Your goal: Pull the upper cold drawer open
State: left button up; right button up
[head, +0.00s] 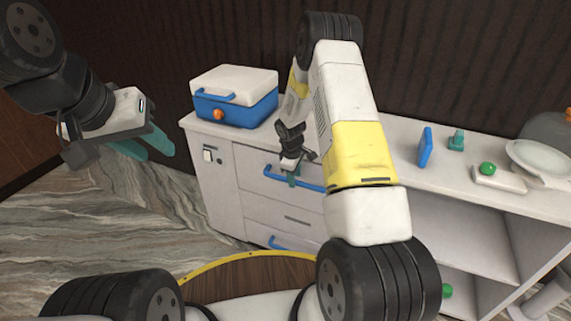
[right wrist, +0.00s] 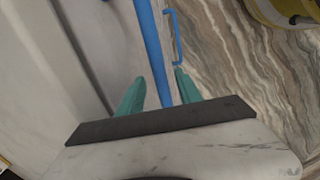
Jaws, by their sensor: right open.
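The upper cold drawer (head: 256,187) is in the white counter, with a long blue bar handle (head: 309,186). Its front looks flush with the counter. My right gripper (head: 292,180) is at this handle, partly hidden by its own wrist in the head view. In the right wrist view, the teal fingers of my right gripper (right wrist: 160,78) are apart. The blue handle (right wrist: 150,40) runs between them, nearer the right finger; whether they touch it I cannot tell. My left gripper (head: 158,157) hangs empty at the left with its teal fingers apart, away from the counter.
A lower drawer has a blue handle (head: 285,243), also in the right wrist view (right wrist: 179,38). A blue-and-white cool box (head: 237,108) stands on the counter's left end. A blue upright block (head: 425,147), a green ball (head: 487,168) and a white plate (head: 540,158) are at the right.

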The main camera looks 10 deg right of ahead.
jog(key=shift+w+f, duration=0.1)
jog(key=shift+f, duration=0.55)
grip_shut()
dwell(1.0)
